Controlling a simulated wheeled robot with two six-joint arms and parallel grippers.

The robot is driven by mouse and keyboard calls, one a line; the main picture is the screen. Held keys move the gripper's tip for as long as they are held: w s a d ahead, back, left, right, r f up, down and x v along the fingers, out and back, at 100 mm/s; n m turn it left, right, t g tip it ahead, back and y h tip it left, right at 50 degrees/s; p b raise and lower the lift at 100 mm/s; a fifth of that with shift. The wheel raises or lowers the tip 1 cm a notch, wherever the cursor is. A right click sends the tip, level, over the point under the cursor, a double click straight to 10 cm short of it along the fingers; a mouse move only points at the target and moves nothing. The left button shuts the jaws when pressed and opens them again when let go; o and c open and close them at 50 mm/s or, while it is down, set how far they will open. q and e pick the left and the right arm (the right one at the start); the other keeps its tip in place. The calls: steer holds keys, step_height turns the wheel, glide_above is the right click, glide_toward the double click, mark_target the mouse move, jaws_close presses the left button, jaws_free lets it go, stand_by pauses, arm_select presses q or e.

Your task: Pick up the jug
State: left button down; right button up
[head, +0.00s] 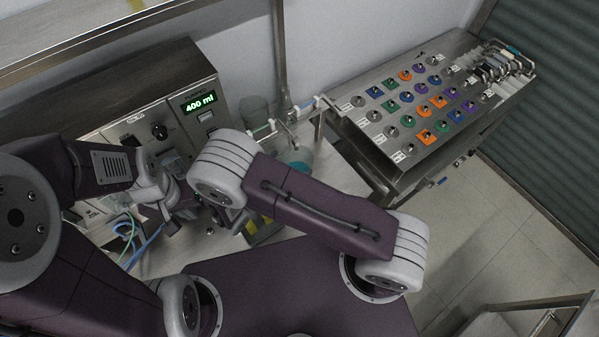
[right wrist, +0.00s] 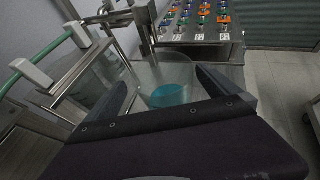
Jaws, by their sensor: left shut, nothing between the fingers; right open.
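The jug is clear with teal liquid in it and shows in the right wrist view (right wrist: 170,94), standing upright between the two dark fingers of my right gripper (right wrist: 164,76). The fingers are open, one to each side of it; I cannot tell whether they touch it. In the head view, part of the jug (head: 296,159) shows just beyond my right arm's elbow, which hides the rest of it and most of the right gripper. My left gripper (head: 174,212) is shut and empty in front of the machine panel.
A machine with a "400 ml" display (head: 200,102) stands at the back left. A grey see-through container (head: 255,110) stands beside it. A tube with white clips (head: 268,129) runs close behind the jug. A steel bench with coloured knobs (head: 420,100) stands at the right, with open floor before it.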

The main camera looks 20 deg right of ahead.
mark_target(304, 153)
steer(key=p+x, duration=0.1)
steer(key=x, duration=0.2)
steer(key=shift+s+d+r, duration=0.15)
steer(key=shift+d, duration=0.1)
steer(key=shift+w+d+f, duration=0.15)
steer(key=shift+w+f, duration=0.05)
steer(key=shift+w, duration=0.1)
steer(key=shift+c, duration=1.2)
arm_select(q)
steer(key=shift+s+r, duration=0.25)
steer(key=shift+r, duration=0.75)
arm_select(e)
steer(key=c, duration=1.6)
steer(key=shift+r, duration=0.1)
